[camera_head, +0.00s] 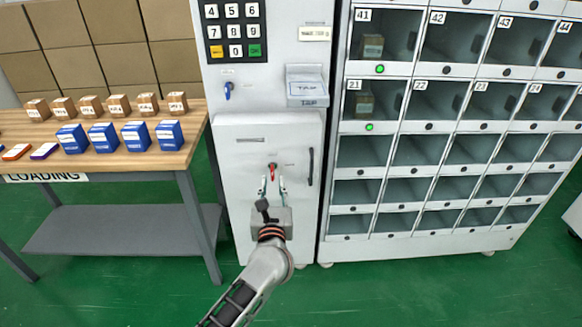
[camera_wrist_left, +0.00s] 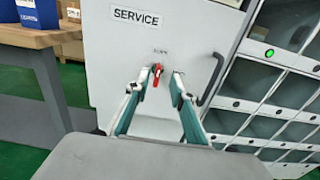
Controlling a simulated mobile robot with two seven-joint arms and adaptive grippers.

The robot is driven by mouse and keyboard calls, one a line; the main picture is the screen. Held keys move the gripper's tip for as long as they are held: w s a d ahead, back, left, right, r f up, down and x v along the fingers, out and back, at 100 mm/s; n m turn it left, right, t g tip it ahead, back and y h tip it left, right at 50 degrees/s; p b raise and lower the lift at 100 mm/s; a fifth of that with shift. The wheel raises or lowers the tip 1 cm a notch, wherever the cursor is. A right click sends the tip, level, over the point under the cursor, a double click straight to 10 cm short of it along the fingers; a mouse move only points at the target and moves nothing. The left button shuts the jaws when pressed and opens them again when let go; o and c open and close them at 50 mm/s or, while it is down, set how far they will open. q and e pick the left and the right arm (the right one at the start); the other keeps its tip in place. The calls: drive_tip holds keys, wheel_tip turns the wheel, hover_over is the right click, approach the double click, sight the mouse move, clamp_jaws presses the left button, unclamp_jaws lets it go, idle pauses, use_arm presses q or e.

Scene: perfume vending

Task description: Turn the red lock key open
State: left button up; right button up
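The red lock key (camera_head: 272,168) is on the white service door (camera_head: 239,157) of the machine, and its grip looks close to upright. It also shows in the left wrist view (camera_wrist_left: 156,76), below a small label. My left gripper (camera_head: 272,184) is open in front of the door, just below the key in the head view. In the left wrist view its fingertips (camera_wrist_left: 160,78) are spread, with the key between them and nearer the left finger. I cannot tell whether that finger touches it. My right gripper is in neither view.
A dark door handle (camera_head: 310,167) is right of the key. A blue key (camera_head: 228,90) and a keypad (camera_head: 233,31) are higher up. The loading table (camera_head: 120,165) with boxes stands at left. Locker compartments (camera_head: 440,150) fill the right side. Green floor is clear in front.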

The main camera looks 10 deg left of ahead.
sight(272, 172)
use_arm(q)
drive_tip(key=b+x, duration=0.1)
drive_tip(key=x, duration=0.6)
drive_tip(key=shift+w+a, duration=0.2)
drive_tip(key=shift+w, duration=0.05)
clamp_jaws()
